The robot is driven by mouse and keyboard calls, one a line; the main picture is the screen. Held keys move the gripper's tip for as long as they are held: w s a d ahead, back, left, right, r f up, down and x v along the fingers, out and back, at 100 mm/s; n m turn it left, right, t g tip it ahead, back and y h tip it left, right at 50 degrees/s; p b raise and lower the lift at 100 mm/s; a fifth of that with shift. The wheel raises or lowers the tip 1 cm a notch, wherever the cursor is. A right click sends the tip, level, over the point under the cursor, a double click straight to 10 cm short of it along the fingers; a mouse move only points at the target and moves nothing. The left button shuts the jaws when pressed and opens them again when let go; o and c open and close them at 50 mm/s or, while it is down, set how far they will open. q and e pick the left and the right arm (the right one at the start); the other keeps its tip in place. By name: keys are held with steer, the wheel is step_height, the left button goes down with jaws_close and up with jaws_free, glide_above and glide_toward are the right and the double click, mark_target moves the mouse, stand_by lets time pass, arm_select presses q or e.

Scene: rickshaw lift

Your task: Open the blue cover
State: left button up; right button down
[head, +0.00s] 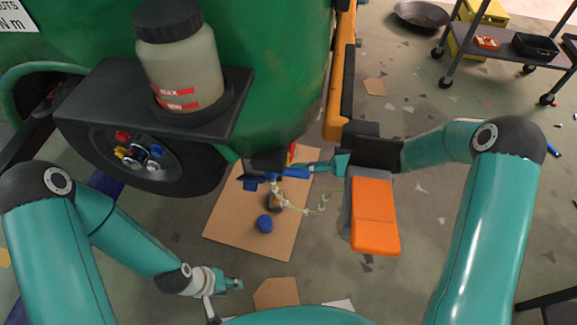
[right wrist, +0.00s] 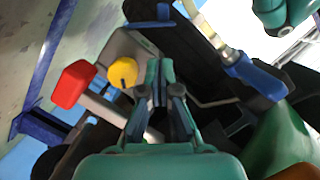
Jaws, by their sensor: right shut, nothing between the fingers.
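Several blue parts show, and I cannot tell for sure which is the cover. In the head view a flat blue piece (head: 297,173) sits under the green tank's edge, close to my right gripper's tips (head: 312,168). In the right wrist view a thin blue flap (right wrist: 152,24) lies beyond the right fingertips (right wrist: 158,66), which are together and empty. A blue connector (right wrist: 256,80) on a pale hose is to the right there. A yellow cap (right wrist: 124,72) and a red cap (right wrist: 74,83) are left of the fingers. My left gripper (head: 228,295) is open and empty, low and away.
A cardboard sheet (head: 225,220) with a round blue object (head: 264,223) lies on the floor below. The green tank (head: 275,80) carries a bottle (head: 183,65) and a round socket panel (head: 108,160). A cart (head: 500,40) stands at upper right. Floor there is partly open.

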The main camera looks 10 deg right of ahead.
mark_target(265, 179)
steer(key=x, duration=0.9)
steer(key=shift+s+a, duration=0.1)
steer(key=shift+a, duration=0.05)
steer(key=shift+b, duration=0.35)
